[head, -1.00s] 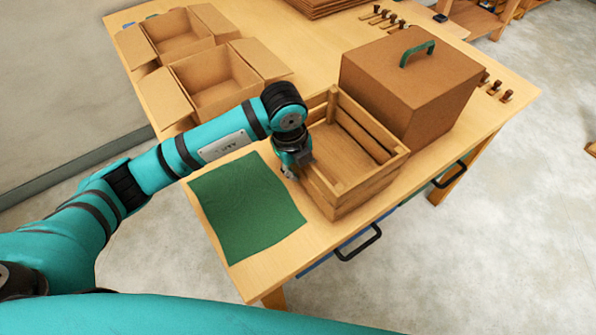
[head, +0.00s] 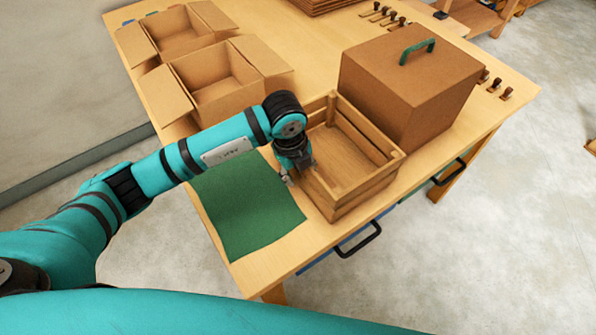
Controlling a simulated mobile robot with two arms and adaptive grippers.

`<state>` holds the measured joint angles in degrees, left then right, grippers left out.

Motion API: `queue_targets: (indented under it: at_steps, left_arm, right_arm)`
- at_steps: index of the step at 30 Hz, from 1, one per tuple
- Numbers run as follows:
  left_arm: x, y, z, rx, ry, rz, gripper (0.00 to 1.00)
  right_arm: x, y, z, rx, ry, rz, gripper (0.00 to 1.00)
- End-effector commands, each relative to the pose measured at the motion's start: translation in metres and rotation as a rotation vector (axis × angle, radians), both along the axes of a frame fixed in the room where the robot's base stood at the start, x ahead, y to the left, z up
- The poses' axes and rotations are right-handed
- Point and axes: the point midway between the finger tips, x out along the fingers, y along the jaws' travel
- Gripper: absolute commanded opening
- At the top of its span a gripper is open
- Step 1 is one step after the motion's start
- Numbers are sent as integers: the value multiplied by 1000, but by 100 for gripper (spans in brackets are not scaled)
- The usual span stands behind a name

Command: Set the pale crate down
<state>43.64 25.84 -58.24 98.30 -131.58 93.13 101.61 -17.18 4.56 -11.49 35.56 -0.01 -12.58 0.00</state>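The pale crate (head: 362,192) is an open, slatted wooden box. It appears to rest upright and empty on the workbench, between the green mat and the large brown box. My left gripper (head: 298,172) is at the crate's left wall, pointing down. Its fingers look spread apart, one outside the wall and one near its top edge; the wall hides part of them. My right gripper is not in view.
The green mat (head: 245,208) lies bare left of the crate. A brown box with a green handle (head: 408,85) stands close behind right. Two open cardboard boxes (head: 215,85) (head: 180,35) stand at the back left. The workbench (head: 310,60) is clear in its middle.

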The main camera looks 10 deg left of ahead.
Motion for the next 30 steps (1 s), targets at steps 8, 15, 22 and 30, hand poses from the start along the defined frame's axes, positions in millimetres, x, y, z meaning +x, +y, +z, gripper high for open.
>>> queue_targets:
  at_steps: [8,15,22,30]
  left_arm:
    - [-2,3,37,-2,-5,-2,34]
    - [-7,8,88,-1,-6,-1,34]
    - [-11,11,116,-1,-2,0,34]
    - [-12,12,121,0,0,0,34]
  right_arm:
    - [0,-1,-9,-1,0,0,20]
    - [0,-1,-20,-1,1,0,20]
    - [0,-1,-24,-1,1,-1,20]
    - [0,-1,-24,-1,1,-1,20]
